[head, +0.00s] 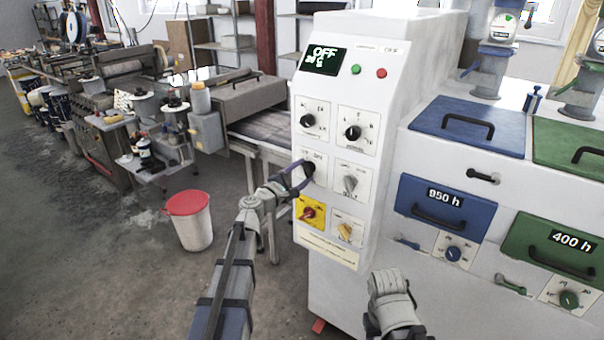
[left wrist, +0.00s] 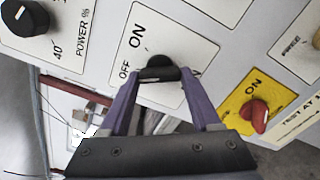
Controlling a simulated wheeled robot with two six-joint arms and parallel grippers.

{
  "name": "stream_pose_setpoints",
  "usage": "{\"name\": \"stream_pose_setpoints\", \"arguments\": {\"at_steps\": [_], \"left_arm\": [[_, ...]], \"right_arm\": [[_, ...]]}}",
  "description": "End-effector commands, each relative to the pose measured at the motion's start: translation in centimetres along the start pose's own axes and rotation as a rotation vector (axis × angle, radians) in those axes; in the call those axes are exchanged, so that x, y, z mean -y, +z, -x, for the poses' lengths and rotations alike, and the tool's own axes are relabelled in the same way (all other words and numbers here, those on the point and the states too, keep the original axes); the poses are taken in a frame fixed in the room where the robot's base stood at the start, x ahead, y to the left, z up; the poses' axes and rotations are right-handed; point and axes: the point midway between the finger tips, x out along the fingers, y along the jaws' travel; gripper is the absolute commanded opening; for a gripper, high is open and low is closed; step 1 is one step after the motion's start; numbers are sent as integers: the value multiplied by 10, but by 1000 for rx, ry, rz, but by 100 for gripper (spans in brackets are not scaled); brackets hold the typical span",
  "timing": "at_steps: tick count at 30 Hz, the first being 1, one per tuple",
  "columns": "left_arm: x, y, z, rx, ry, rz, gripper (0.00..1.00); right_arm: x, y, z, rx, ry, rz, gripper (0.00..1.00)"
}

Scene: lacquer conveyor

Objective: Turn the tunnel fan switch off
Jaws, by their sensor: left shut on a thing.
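The control panel (head: 345,130) is a tall white sloped cabinet with several rotary switches. A black rotary switch (head: 309,168) with OFF and ON lettering is in its left column, third row. My left gripper (head: 299,178) reaches it from below and is shut on its handle. In the left wrist view the purple fingers (left wrist: 165,95) stand either side of the black switch (left wrist: 160,70). ON is printed above it and OFF to its left; part of the lettering is hidden by the right finger. Only part of my right arm shows, without its fingers.
Close below is a yellow plate with a red knob (head: 308,214); a grey knob (head: 350,183) is to the right. The display (head: 323,60) reads OFF. A white bucket with a red lid (head: 188,204) stands on the floor at left.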

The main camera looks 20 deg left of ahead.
Motion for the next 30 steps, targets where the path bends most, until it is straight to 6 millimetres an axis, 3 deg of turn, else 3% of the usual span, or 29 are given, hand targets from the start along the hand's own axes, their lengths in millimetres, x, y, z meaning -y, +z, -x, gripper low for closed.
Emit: {"name": "stream_pose_setpoints", "arguments": {"at_steps": [11,12,19,30], "left_arm": [[1,0,1,0,-1,6,9],[1,0,1,0,-1,6,69],[0,0,0,0,0,5,94],[0,0,5,-1,1,4,94]], "right_arm": [[0,0,0,0,0,0,50],[0,0,0,0,0,0,50],[0,0,0,0,0,0,50],[0,0,0,0,0,0,50]]}}
